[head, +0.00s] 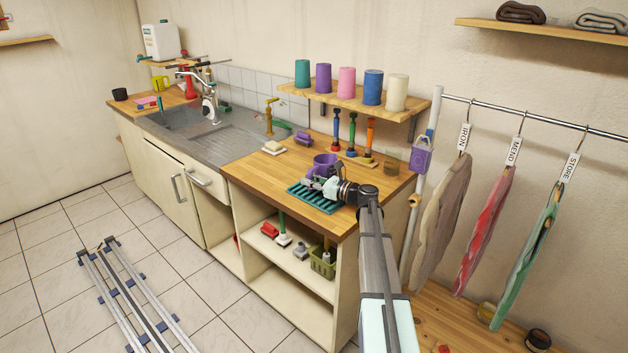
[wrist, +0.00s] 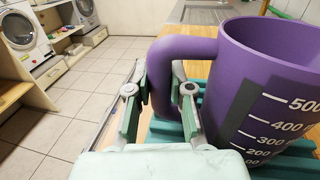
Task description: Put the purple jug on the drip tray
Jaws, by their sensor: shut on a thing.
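The purple jug (wrist: 245,75) fills the right of the wrist view, upright, with white measuring marks on a grey strip. My gripper (wrist: 158,95) is shut on the jug's handle, one finger on each side of it. In the head view the jug (head: 326,160) stands at my gripper (head: 323,182), partly hidden by it. The teal ribbed drip tray (head: 315,198) lies on the wooden counter under my gripper. In the wrist view the tray (wrist: 165,131) shows below the jug. I cannot tell whether the jug's base touches it.
The counter's front edge is close to the tray.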

